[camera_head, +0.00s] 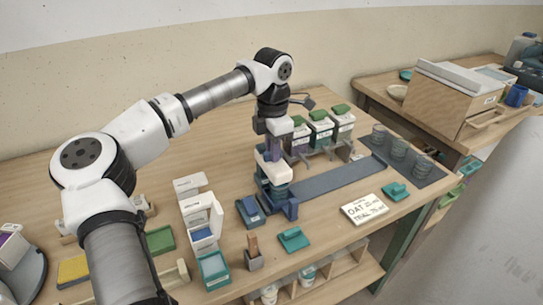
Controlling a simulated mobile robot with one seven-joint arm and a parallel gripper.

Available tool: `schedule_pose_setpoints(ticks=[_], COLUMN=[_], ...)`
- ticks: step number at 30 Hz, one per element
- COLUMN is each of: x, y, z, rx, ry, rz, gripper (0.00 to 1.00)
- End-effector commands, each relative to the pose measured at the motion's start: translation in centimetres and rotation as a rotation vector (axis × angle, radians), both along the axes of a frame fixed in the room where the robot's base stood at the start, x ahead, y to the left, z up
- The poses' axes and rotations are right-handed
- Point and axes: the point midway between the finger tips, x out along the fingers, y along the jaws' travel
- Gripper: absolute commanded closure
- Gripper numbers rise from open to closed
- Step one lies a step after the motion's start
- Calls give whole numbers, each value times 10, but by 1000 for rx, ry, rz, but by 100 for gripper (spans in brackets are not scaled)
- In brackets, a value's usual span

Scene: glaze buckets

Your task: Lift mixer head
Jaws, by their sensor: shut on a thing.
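The mixer (290,207) stands on the wooden table with its blue upright and foot at the near end of a long flat blue-grey base. Its head appears to be the cream and blue block (272,169) at the top of the upright. My gripper (273,150) points down from above and is shut on the mixer head. The fingertips are small and partly hidden, so the exact grip is unclear. I cannot tell whether the head is raised from its stand.
Several white tubs with green lids (320,130) stand close behind the mixer. Clear beakers (398,147) stand on a dark mat at right. A label card (364,209) and teal lids (294,239) lie in front. White boxes (201,213) stand at left.

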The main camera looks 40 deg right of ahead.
Motion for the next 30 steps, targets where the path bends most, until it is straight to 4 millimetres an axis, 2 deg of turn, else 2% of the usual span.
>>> schedule_pose_setpoints(ticks=[3, 21, 30], x=[1, 0, 0], y=[0, -1, -1], z=[13, 56, 59], rx=[-2, -5, -5], ry=[-3, -3, -3], rz=[1, 0, 0], gripper=[100, 100, 100])
